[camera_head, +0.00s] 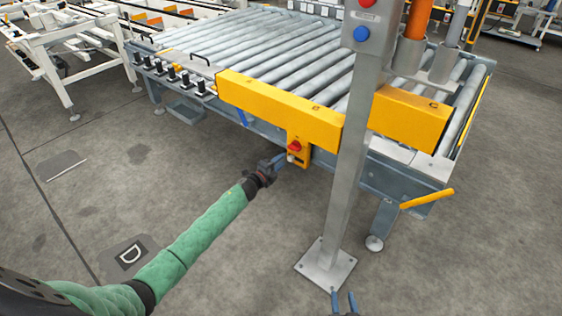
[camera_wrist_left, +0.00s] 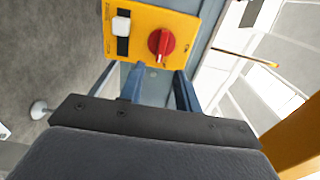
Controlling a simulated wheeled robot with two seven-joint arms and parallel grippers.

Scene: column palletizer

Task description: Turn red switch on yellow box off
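The yellow box (camera_head: 304,158) is mounted on the side of the roller conveyor, below its yellow guard. The red switch (camera_head: 295,146) is on its face. In the left wrist view, the yellow box (camera_wrist_left: 178,22) carries the red switch (camera_wrist_left: 161,42), a knob with a white mark, beside a white block. My left gripper (camera_head: 279,160) is just left of the box in the head view. In the left wrist view, its blue fingers (camera_wrist_left: 158,78) are apart and empty, pointing toward the switch and short of it. My right gripper (camera_head: 344,301) shows only its blue fingertips at the bottom edge, apart and empty.
A grey post (camera_head: 349,165) with a blue button (camera_head: 361,34) stands right of the box. The roller conveyor (camera_head: 285,50) spans the back. A yellow lever (camera_head: 428,199) sticks out at the right. Open floor (camera_head: 240,255) lies in front.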

